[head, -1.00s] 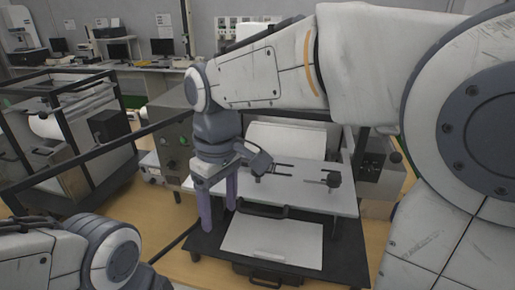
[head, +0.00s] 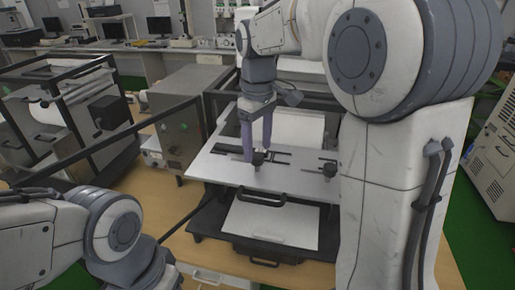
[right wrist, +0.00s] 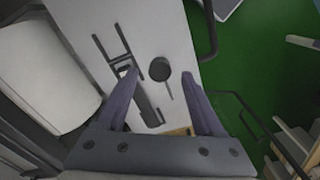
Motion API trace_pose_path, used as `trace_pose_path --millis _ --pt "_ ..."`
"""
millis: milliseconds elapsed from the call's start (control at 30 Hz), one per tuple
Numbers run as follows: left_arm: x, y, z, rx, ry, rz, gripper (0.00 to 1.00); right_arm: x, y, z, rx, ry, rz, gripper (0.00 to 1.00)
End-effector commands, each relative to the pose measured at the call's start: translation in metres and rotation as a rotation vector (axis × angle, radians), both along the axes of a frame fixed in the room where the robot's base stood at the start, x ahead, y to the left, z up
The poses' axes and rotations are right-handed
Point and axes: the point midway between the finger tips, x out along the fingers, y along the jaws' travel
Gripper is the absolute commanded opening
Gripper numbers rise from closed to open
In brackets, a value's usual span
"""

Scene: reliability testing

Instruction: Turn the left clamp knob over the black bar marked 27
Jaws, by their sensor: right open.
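The left clamp knob (head: 258,157) is a small dark knob on the light grey plate (head: 215,165). My right gripper (head: 257,152) is open above the plate, pointing down, its purple fingers on either side of this knob and partly hiding it. In the right wrist view a round dark knob (right wrist: 160,69) shows between the open fingertips, with a gap on both sides. A black bar (right wrist: 148,106) and a slotted black piece lie beside it on the plate. I cannot read any number. My left gripper is out of view.
A second dark knob (head: 329,169) stands to the right on the plate. A black handle (head: 262,199) is at the plate's front edge, above a lower white panel (head: 270,222). A grey control box (head: 178,125) and black frame bars stand to the left.

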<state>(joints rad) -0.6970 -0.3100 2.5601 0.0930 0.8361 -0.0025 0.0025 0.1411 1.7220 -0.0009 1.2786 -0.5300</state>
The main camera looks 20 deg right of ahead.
Motion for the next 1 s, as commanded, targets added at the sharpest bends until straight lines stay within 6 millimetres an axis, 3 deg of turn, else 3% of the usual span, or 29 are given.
trace_pose_path --millis 200,467,500,667,700,1000 --pt "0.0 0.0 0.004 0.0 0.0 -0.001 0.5 0.0 0.0 -0.019 0.0 0.002 0.0 0.69" --pt "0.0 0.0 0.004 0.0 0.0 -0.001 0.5 0.0 0.0 -0.021 0.0 0.0 0.0 0.69" --pt "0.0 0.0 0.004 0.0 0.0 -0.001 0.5 0.0 0.0 -0.021 0.0 0.0 0.0 0.65" --pt "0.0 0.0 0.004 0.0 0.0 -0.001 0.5 0.0 0.0 -0.021 0.0 0.0 0.0 0.04" --pt "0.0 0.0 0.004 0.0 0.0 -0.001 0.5 0.0 0.0 -0.021 0.0 0.0 0.0 0.0" --pt "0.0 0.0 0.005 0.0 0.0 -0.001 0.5 0.0 0.0 -0.02 0.0 -0.001 -0.029 0.0"
